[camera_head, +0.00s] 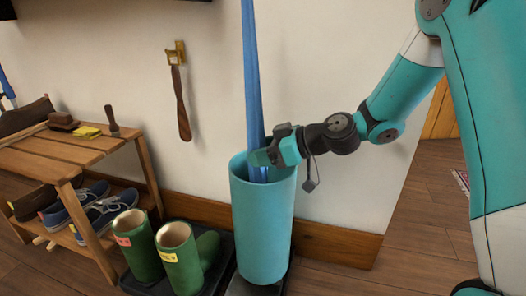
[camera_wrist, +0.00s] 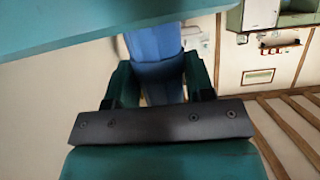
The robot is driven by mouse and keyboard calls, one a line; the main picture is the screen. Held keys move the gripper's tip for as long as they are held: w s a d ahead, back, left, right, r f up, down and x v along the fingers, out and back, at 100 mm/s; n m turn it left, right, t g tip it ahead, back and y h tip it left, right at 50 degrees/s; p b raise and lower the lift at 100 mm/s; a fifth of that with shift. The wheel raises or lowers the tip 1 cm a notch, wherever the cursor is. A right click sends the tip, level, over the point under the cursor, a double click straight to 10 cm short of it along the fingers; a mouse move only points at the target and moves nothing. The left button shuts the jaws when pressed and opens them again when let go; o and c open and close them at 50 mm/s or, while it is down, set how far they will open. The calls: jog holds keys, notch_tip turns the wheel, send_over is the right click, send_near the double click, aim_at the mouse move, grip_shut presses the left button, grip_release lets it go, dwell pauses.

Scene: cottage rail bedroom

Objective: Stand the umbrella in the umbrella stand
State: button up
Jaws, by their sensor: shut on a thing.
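A long blue umbrella (camera_head: 252,75) stands nearly upright, its top running out of the head view. Its lower part goes down inside the rim of the tall turquoise umbrella stand (camera_head: 263,225); the tip is hidden by the stand's wall. My gripper (camera_head: 262,157) is shut on the umbrella at about the height of the stand's rim, reaching in from the right. In the wrist view the blue umbrella (camera_wrist: 157,65) lies between the two dark green fingers. I cannot tell whether the umbrella's tip touches the stand's bottom.
Green boots (camera_head: 178,256) stand on a dark tray just left of the stand. A wooden bench (camera_head: 75,150) with shoes below is further left. A shoehorn (camera_head: 180,103) hangs from a wall hook. The wall is close behind the stand.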

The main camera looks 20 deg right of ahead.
jog(key=o, duration=1.3)
jog(key=p+v, duration=0.6)
jog(key=v, duration=1.1)
jog(key=shift+d+r, duration=0.15)
jog(key=shift+d, duration=0.05)
